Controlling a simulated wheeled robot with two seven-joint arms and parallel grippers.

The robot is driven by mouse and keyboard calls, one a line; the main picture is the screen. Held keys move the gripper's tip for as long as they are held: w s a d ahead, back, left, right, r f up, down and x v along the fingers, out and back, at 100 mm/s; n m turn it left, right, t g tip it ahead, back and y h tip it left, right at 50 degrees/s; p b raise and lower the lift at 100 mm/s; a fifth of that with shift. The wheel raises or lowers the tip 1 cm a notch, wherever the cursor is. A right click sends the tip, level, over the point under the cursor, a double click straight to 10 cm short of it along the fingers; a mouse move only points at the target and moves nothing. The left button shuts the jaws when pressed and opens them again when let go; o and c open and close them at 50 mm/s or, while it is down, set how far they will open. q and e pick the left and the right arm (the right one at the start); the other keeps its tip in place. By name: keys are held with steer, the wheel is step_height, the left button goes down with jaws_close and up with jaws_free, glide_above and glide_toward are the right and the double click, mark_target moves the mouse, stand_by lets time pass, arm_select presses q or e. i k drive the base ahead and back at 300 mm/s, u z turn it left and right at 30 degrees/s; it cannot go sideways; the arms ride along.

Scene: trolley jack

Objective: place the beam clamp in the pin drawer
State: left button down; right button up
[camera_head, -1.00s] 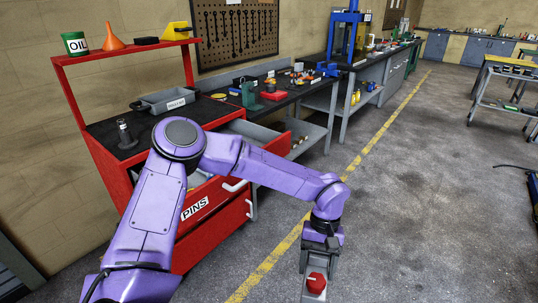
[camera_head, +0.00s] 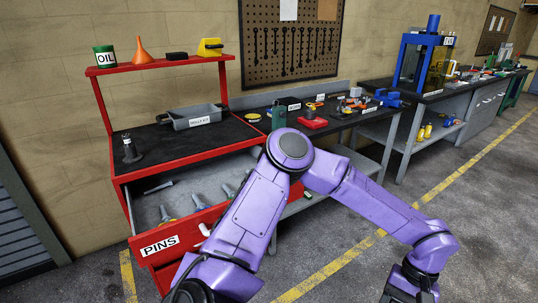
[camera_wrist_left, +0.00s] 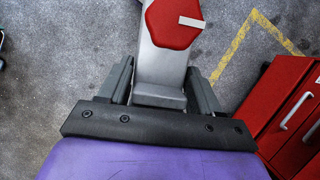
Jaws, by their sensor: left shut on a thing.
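The beam clamp (camera_wrist_left: 160,60), a grey bar with a red hexagonal knob, is held in my left gripper (camera_wrist_left: 160,88), which is shut on it above the floor. In the head view only the top of my left gripper (camera_head: 408,284) shows at the bottom edge; the clamp is out of that frame. The pin drawer (camera_head: 160,245), red with a PINS label, is pulled open in the red bench at left. Several grey pieces lie inside, and my arm hides its right part. My gripper is to the right of the drawer, apart from it. My right gripper is not in view.
The bench top (camera_head: 160,148) carries a grey tray (camera_head: 190,117) and a dark upright part (camera_head: 131,148). A shelf above holds an oil can (camera_head: 105,57) and an orange funnel (camera_head: 140,50). Red drawer fronts with handles (camera_wrist_left: 297,110) show at the wrist view's right.

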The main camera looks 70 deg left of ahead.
mark_target(240, 178)
steer(key=i, duration=2.25)
steer(key=u, duration=3)
